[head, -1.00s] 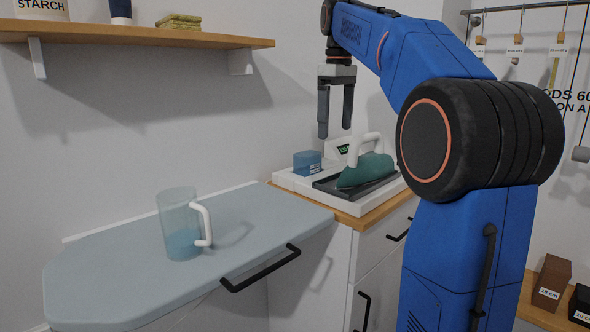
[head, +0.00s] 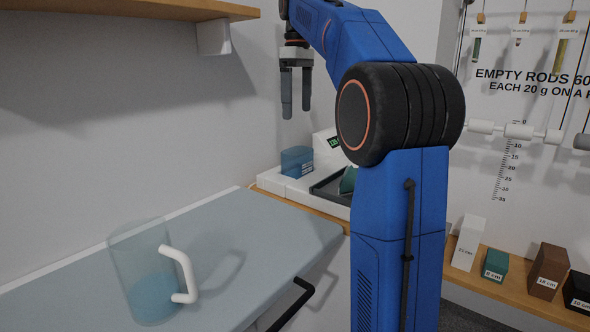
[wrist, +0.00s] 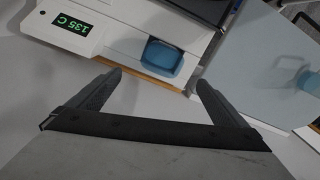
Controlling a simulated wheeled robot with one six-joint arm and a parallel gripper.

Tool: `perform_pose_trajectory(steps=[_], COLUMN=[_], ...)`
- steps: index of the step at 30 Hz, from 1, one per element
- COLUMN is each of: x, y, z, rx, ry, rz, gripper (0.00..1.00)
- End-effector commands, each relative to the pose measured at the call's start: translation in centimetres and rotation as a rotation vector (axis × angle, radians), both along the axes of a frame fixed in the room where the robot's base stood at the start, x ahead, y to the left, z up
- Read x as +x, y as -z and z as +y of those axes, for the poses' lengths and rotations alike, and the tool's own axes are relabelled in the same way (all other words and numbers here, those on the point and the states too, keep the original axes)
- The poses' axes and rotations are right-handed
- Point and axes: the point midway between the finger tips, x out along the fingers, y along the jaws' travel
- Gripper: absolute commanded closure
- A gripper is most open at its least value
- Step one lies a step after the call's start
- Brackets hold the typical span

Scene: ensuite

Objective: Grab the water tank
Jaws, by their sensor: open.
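The water tank (head: 297,160), a small translucent blue box, sits in the left end of the white iron station (head: 285,186). It also shows in the wrist view (wrist: 163,56), just beyond and between my fingertips. My gripper (head: 296,105) is open and empty, pointing down above the tank in the head view. Its two dark fingers also frame the lower half of the wrist view (wrist: 159,82). The fingers do not touch the tank.
A clear jug (head: 148,275) with blue water and a white handle stands on the grey ironing board (head: 240,235). A green iron (head: 347,181) is mostly hidden behind my arm. A wooden shelf (head: 150,8) hangs at upper left. Labelled blocks stand on the right shelf.

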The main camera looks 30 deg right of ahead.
Motion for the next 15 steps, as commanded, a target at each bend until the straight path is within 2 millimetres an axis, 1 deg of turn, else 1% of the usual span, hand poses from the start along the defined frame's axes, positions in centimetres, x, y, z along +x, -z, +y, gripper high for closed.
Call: perform_pose_trajectory(steps=[1, 9, 15], x=[-0.1, -0.1, -0.1], y=[0.9, 5.7, 8.7], z=[0.0, 0.0, 0.0], rx=[0.001, 0.000, 0.000], ry=[0.000, 0.000, 0.000], rz=[0.003, 0.003, 0.003], gripper=[0.03, 0.03, 0.03])
